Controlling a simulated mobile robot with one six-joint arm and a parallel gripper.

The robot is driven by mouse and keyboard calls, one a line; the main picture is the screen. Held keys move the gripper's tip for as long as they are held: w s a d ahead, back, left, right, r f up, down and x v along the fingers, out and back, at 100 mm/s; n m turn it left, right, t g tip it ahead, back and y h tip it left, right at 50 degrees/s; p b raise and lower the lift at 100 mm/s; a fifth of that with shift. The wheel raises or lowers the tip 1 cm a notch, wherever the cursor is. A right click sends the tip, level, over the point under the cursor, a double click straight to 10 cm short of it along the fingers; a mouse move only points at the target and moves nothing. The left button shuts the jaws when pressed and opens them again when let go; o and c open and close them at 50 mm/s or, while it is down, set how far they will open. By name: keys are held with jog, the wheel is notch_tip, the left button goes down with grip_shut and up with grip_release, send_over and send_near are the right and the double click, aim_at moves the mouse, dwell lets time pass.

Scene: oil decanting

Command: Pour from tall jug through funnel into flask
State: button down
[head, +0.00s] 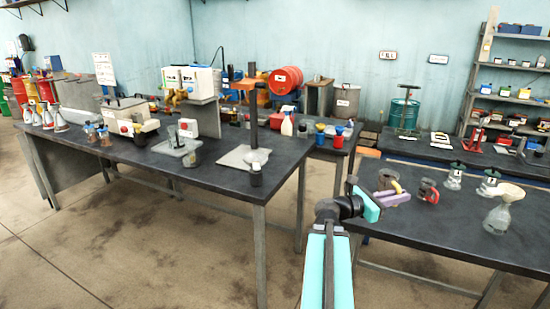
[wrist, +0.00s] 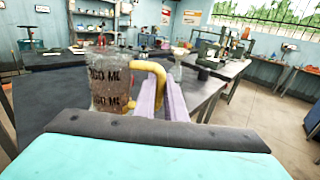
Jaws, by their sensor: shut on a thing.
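A clear jug (head: 385,179) with a yellow handle (wrist: 152,70) stands upright near the left end of the right-hand table. In the wrist view the jug (wrist: 108,84) fills the left middle and has dark "ML" markings. My gripper (head: 391,198) has purple fingers, shut on the yellow handle; they also show in the wrist view (wrist: 163,100). I cannot tell whether the jug's base touches the table.
A jug with a red handle (head: 428,190) stands just right of the held jug. The table front (head: 440,230) is clear. A long dark table (head: 210,175) on the left carries other equipment.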

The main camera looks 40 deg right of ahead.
jog(key=shift+w+a, duration=0.15)
jog(key=shift+w, duration=0.35)
jog(key=w+a+f+n+t+h, duration=0.1)
jog(key=w+a+f+n+t, duration=0.15)
jog(key=w+a, duration=0.7)
jog(key=w+a+f+n+t, duration=0.2)
jog(key=w+a+t, duration=0.3)
jog(key=w, duration=0.7)
jog(key=w+a+f+n+t+h, duration=0.1)
jog(key=w+a+f+n+t, duration=0.15)
jog(key=w+a, duration=0.75)
jog(key=w+a+f+n+t+y, duration=0.1)
jog(key=w+a+f+n+t, duration=0.15)
jog(key=w+a, duration=0.45)
jog(key=w+a+f+n+t+y, duration=0.1)
jog(key=w+a+t, duration=0.15)
jog(key=a, duration=0.95)
jog(key=a+f+n+t+y, duration=0.1)
jog(key=a+f+t, duration=0.1)
jog(key=a, duration=0.8)
jog(key=a+f+n+t, duration=0.1)
jog(key=a+t, duration=0.1)
jog(key=a, duration=0.8)
jog(key=shift+a+f+y, duration=0.2)
jog(key=shift+f+y, duration=0.15)
jog(key=shift+y, duration=0.05)
jog(key=shift+a+n+t, duration=0.15)
jog(key=shift+n+t, duration=0.15)
jog(key=shift+n, duration=0.05)
